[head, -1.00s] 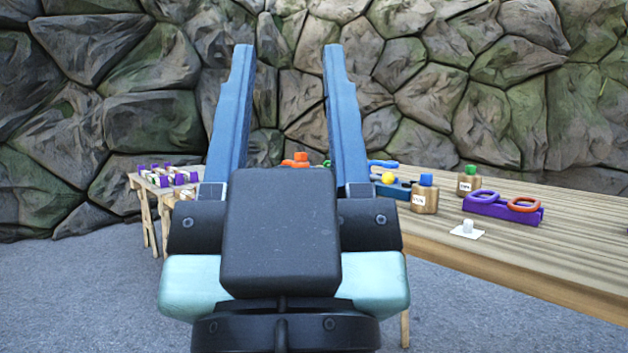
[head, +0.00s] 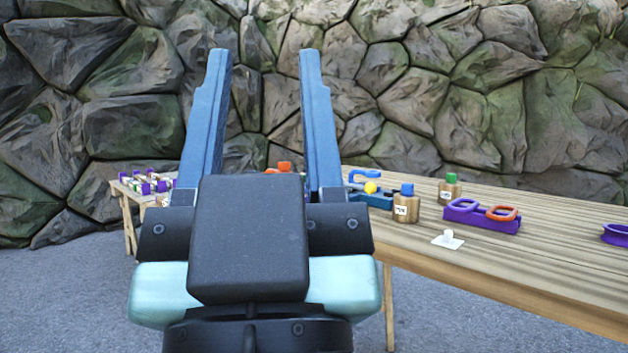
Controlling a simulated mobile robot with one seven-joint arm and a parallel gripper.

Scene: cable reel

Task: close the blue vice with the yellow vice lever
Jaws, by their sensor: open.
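My gripper (head: 261,62) is large in front of the camera, its two blue fingers wide apart and pointing up and away. The yellow vice lever (head: 371,188) shows as a small yellow ball at the vice. A lighter blue piece (head: 366,175) stands at its back. My gripper is apart from the vice, nearer the camera.
On the wooden table (head: 520,275) are a blue-capped bottle (head: 405,205), a green-capped bottle (head: 450,190), a purple holder with rings (head: 481,217), a white piece (head: 448,239) and a purple object (head: 616,234). A smaller table (head: 130,230) with purple-and-white items stands left. Grey floor lies between.

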